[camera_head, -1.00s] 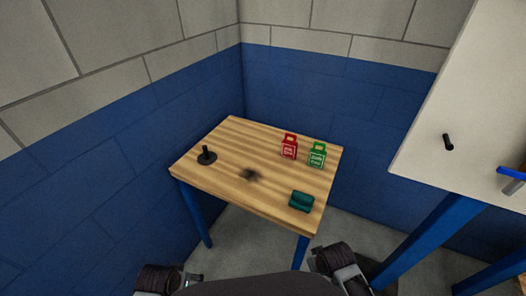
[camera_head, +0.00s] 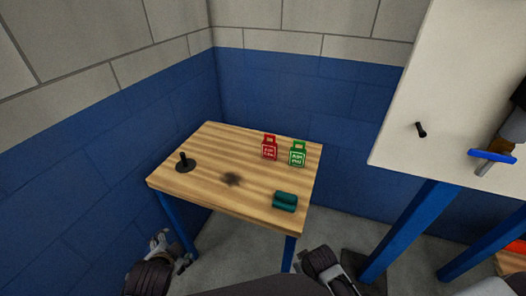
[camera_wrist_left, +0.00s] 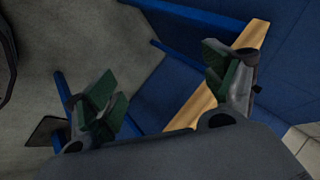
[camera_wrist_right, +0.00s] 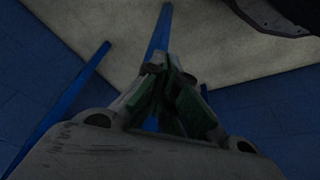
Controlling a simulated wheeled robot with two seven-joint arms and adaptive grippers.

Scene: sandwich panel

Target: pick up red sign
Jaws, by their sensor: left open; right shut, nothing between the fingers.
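The red sign (camera_head: 269,149) stands upright near the back right edge of the small wooden table (camera_head: 222,200). It has a handle-like top and white print too small to read. My left gripper (camera_head: 172,247) is in front of the table's left side, below its top; the left wrist view shows its two green-padded fingers (camera_wrist_left: 160,95) spread wide with nothing between them. My right gripper, low in front of the table in the head view, shows its fingers (camera_wrist_right: 172,90) together and empty in the right wrist view. Both grippers are well away from the sign.
A green sign (camera_head: 297,154) stands just right of the red one. A teal object (camera_head: 285,201) lies near the front right, and a black stand (camera_head: 185,164) is at the left. A white panel (camera_head: 405,120) on blue legs stands at right. Blue walls are close behind the table.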

